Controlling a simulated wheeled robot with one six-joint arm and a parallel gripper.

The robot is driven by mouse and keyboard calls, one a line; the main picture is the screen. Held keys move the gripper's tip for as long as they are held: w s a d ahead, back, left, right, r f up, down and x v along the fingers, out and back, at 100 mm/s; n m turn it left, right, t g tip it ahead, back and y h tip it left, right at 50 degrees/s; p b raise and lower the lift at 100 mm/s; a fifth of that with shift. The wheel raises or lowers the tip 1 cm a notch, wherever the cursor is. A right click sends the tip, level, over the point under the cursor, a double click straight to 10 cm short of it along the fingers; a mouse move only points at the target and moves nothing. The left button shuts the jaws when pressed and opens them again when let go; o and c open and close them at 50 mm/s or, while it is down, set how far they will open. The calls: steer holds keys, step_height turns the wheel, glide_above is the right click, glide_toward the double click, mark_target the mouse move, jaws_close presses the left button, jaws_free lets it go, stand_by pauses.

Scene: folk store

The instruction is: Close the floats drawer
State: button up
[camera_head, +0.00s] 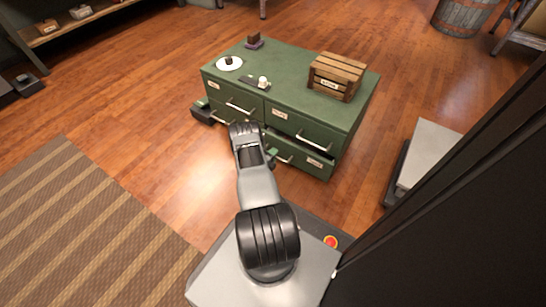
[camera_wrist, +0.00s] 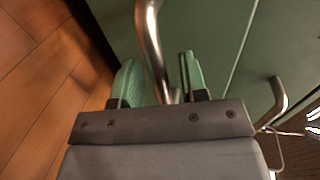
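A low green cabinet (camera_head: 345,118) stands on the floor with two columns of drawers, each with a metal handle and small labels I cannot read. The upper right drawer (camera_head: 300,128) and lower right drawer (camera_head: 316,164) face me. Which one is the floats drawer cannot be told. My gripper (camera_head: 272,154) is low at the cabinet front, partly hidden by my arm, near the lower right handle (camera_head: 284,159). In the wrist view my gripper (camera_wrist: 160,82) has its green fingers apart, on either side of a metal handle (camera_wrist: 151,35); contact is unclear.
A wooden crate (camera_head: 336,76), a white plate (camera_head: 229,63) and small items sit on the cabinet top. A striped rug (camera_head: 90,220) lies front left. Wood floor is open to the left, and a large dark panel (camera_head: 455,220) blocks the right.

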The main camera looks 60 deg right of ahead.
jaws_close()
stand_by(0.4)
